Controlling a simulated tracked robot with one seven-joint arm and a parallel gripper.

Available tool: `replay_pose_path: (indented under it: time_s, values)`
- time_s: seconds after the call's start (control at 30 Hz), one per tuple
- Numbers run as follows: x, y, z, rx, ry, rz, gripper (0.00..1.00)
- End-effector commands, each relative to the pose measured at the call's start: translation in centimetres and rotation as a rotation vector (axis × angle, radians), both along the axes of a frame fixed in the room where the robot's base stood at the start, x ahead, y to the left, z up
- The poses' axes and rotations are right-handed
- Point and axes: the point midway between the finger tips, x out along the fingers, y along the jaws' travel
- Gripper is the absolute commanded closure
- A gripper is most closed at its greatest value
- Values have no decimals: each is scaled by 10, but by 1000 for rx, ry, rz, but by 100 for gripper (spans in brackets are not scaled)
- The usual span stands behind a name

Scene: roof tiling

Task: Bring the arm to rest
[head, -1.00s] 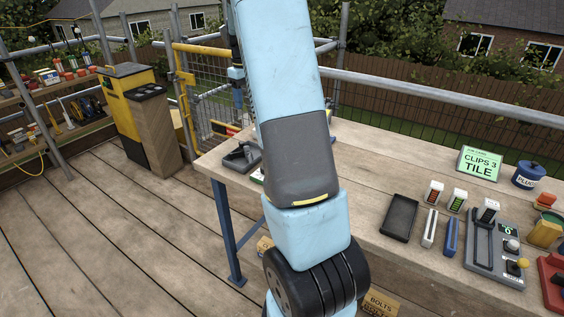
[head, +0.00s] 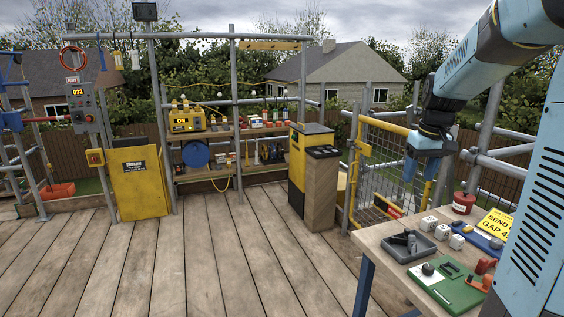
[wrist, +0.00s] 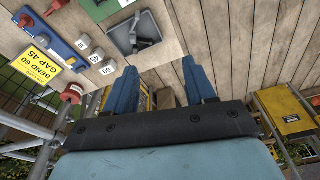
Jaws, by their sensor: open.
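My gripper (head: 422,168) hangs from my blue arm at the right of the head view, in front of the yellow mesh gate (head: 382,170). It points down, beyond the far left corner of the workbench (head: 368,236). In the wrist view my gripper (wrist: 163,88) shows two blue fingers spread apart with nothing between them. The bench top lies to the left of the fingers in that view, and the plank deck (wrist: 235,50) lies beyond and to the right.
The bench holds a grey tray (head: 425,250) with a dark tool, white blocks (head: 443,232), a red pot (head: 462,203), a yellow sign (head: 495,222) and a green board (head: 448,290). A yellow-and-wood cabinet (head: 322,190) stands left of the gate. The deck at left is clear.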

Motion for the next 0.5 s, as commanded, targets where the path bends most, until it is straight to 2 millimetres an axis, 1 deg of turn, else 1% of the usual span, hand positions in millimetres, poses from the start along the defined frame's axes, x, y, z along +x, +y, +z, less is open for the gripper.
replay_pose_path:
  time_s: [0.03,0.2,0.33,0.5]
  values:
    - [-13,9,8,2,-19,-3,45]
    - [-52,36,24,7,-72,-19,45]
    - [-84,55,32,11,-114,-33,45]
    - [-125,78,36,14,-165,-48,45]
